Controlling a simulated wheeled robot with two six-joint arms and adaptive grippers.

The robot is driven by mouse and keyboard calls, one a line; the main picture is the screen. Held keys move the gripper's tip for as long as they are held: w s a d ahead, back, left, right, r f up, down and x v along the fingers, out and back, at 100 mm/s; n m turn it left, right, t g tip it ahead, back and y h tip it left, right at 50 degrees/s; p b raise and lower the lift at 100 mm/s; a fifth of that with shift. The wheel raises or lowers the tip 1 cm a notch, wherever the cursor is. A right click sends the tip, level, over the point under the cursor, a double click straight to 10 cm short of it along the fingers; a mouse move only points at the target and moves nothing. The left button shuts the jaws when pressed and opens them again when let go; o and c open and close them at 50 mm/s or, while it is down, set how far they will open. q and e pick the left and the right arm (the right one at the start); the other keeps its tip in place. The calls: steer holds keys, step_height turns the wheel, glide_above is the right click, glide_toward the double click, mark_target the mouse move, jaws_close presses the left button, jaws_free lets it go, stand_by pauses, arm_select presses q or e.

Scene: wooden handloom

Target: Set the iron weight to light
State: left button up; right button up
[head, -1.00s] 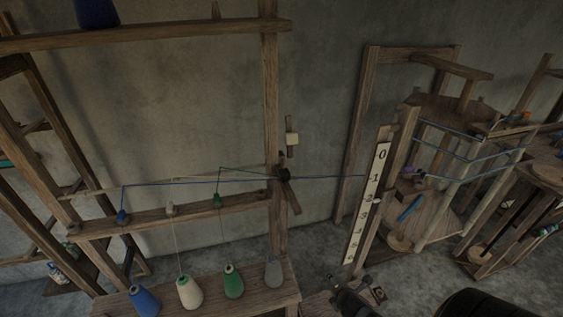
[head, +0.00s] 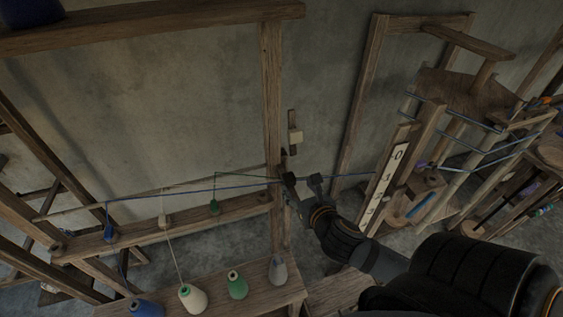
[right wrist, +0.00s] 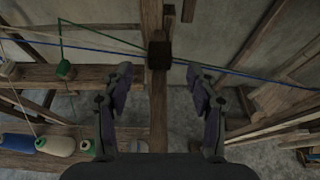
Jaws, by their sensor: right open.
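A small dark block (right wrist: 159,55), which looks like the iron weight, sits against the upright wooden post where the threads meet. In the right wrist view it lies ahead of my right gripper (right wrist: 160,82), between the lines of its two fingers. The fingers are apart, with nothing between them. In the head view my right gripper (head: 303,181) is beside the post at thread height, and it largely covers the block there. I cannot tell whether a finger touches it. No light or heavy marks are readable. My left gripper is not in view.
Blue and green threads (right wrist: 100,36) run to the post. Cones of yarn (head: 193,298) stand on a shelf at lower left. A numbered board (head: 386,183) stands right of the gripper.

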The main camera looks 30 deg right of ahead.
mark_target(290, 177)
steer(key=shift+s, duration=0.2)
steer(key=shift+s+r, duration=0.1)
steer(key=shift+w+d+f, duration=0.15)
steer(key=shift+w+f, duration=0.05)
steer(key=shift+w, duration=0.45)
steer(key=x, duration=0.4)
steer(key=shift+w+f+p, duration=0.1)
steer(key=shift+w+p, duration=0.25)
steer(key=x, duration=0.3)
steer(key=shift+p, duration=0.3)
steer(key=shift+f, duration=0.1)
steer(key=shift+c, duration=0.5)
steer(key=shift+d, duration=0.1)
steer(key=c, duration=0.5)
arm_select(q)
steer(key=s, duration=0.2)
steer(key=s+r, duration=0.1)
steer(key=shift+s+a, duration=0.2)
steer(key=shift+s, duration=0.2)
arm_select(e)
jaws_close()
